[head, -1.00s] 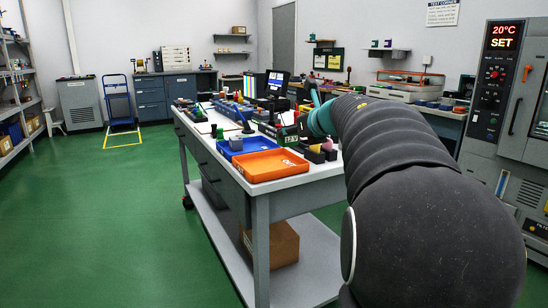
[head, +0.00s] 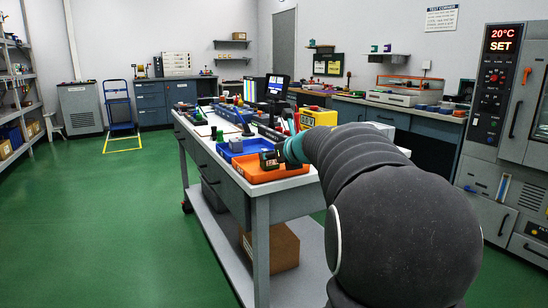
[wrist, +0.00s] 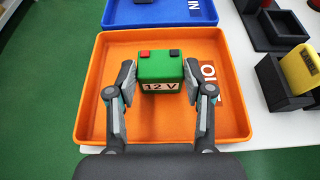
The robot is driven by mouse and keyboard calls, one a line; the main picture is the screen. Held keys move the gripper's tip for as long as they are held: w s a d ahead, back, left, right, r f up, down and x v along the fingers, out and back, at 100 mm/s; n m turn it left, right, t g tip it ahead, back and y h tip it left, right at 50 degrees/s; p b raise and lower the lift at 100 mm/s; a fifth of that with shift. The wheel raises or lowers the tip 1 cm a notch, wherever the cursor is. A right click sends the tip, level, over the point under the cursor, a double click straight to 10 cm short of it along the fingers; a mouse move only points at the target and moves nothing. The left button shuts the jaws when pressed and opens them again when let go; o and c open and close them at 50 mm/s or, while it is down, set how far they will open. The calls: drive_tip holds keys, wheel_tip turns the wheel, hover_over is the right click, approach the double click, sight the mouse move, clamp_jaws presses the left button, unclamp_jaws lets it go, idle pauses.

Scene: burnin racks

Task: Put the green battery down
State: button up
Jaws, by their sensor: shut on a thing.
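The green battery (wrist: 160,68) has a "12 V" label and a red and a black terminal on top. My gripper (wrist: 160,86) is shut on it, one finger on each side, and holds it upright over the orange tray (wrist: 92,130). I cannot tell whether its underside touches the tray floor. In the head view my gripper (head: 278,157) is over the orange tray (head: 262,180), with my arm hiding the tray's right part.
A blue tray (wrist: 120,12) marked "IN" lies just beyond the orange tray. Dark holders (wrist: 275,85) stand to its right, one with a yellow block (wrist: 300,70). The workbench edge (head: 225,172) is close on the left.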

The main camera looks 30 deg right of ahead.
drive_tip(key=shift+f, duration=0.1)
drive_tip(key=o, duration=1.3)
